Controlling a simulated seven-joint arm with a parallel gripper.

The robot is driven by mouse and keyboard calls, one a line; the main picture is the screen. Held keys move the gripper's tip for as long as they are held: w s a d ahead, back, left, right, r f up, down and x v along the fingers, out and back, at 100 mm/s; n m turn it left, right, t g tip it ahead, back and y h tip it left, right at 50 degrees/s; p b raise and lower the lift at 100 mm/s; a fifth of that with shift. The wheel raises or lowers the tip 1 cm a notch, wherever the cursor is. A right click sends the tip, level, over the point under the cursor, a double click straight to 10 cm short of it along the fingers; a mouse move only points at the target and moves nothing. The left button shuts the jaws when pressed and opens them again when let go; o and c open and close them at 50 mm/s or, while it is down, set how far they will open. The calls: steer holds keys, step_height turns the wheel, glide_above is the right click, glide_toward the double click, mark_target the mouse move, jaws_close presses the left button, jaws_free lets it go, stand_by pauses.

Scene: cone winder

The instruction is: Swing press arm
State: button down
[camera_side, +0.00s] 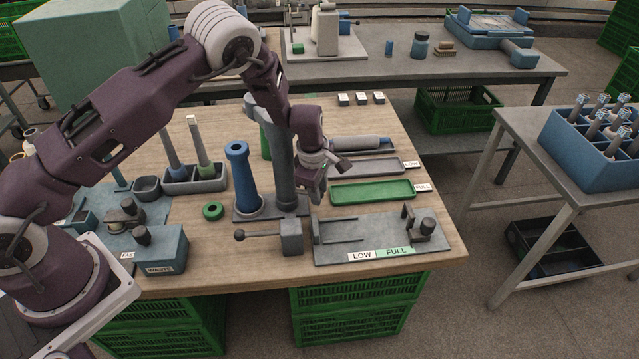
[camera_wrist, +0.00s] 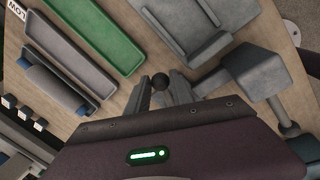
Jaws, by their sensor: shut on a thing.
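The winder stands on the wooden table, with a grey column (camera_side: 284,170) and a blue cone or sleeve (camera_side: 238,168) upright on its base to the left of the column. My gripper (camera_side: 317,190) points down just right of the column in the side view. In the wrist view my gripper (camera_wrist: 164,90) has its fingers closed around a small dark round knob (camera_wrist: 160,80), which seems to be the press arm's end. The rest of the press arm is hidden by my wrist and cannot be made out clearly.
A grey block with a ball lever (camera_side: 290,237) stands in front of the column. A grey gauge plate (camera_side: 380,240) lies at the front right. The green tray (camera_side: 372,191) and grey tray (camera_side: 366,168) lie close right of my gripper. A green ring (camera_side: 213,210) lies left.

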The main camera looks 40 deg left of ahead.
mark_target(287, 152)
steer(key=m, duration=0.1)
steer(key=s+m, duration=0.2)
steer(key=shift+s+d+h, duration=0.1)
steer(key=shift+d+h, duration=0.15)
steer(key=shift+h, duration=0.05)
steer(key=shift+s+m, duration=0.7)
steer(key=shift+m, duration=0.4)
steer(key=shift+s, duration=0.1)
steer(key=c, duration=1.1)
jaws_free()
steer(key=shift+c, duration=0.2)
step_height(287, 152, up, 7)
steer(key=s, duration=0.1)
steer(key=shift+s, duration=0.15)
steer(key=shift+a, duration=0.1)
